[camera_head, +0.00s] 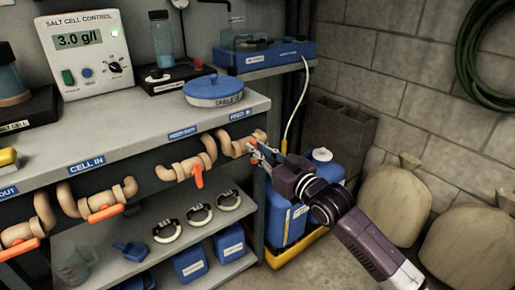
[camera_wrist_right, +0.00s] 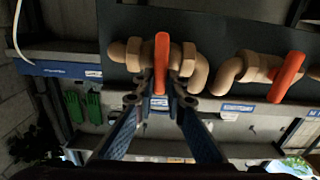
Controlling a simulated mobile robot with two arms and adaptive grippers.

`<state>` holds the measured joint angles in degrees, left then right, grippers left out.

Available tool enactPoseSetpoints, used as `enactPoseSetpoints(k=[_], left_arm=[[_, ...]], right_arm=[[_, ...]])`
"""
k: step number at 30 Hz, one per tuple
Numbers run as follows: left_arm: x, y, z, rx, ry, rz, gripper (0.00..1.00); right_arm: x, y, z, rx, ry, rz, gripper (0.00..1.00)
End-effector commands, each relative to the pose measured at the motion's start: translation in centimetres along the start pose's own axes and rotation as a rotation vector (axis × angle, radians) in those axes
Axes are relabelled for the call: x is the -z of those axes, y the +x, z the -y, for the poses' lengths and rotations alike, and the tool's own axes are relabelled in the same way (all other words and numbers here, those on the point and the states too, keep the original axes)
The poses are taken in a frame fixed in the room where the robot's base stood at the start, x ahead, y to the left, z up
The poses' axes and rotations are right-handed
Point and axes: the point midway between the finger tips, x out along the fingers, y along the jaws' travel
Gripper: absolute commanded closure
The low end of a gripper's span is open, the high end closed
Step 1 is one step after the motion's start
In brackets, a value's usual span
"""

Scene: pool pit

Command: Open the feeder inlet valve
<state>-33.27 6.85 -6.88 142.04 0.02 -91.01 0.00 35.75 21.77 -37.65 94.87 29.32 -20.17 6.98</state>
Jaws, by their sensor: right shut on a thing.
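The rightmost tan valve (camera_head: 237,146) hangs at the shelf's right end, near a small blue label that is hard to read. I take it to be the feeder inlet valve. My right gripper (camera_head: 264,155) is at its orange handle (camera_head: 260,136). In the wrist view, the right gripper's fingertips (camera_wrist_right: 161,101) are at the lower end of the orange handle (camera_wrist_right: 161,62), one on each side, shut on it. The handle stands across the valve's pipe (camera_wrist_right: 188,62). My left gripper is out of view.
The feeder-out valve (camera_head: 190,166) beside it has its orange handle hanging down. The cell-in valve (camera_head: 95,200) has its handle along the pipe. A blue canister (camera_head: 285,222) stands in a yellow tray (camera_head: 292,251) below my right arm. Sacks (camera_head: 394,204) stand at the right.

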Motion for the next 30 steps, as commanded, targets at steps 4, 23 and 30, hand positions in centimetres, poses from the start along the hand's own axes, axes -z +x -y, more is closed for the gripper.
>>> enactPoseSetpoints(k=[4, 23, 30], left_arm=[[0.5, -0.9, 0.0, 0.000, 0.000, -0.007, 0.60], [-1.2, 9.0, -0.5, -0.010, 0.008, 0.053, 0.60], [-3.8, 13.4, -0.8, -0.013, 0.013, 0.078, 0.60]], right_arm=[[0.0, 0.0, 0.1, 0.001, -0.062, 0.005, 1.00], [-0.3, 0.0, 1.0, 0.002, -0.568, 0.007, 1.00], [-0.7, 0.0, 1.4, 0.003, -0.796, 0.008, 1.00]])
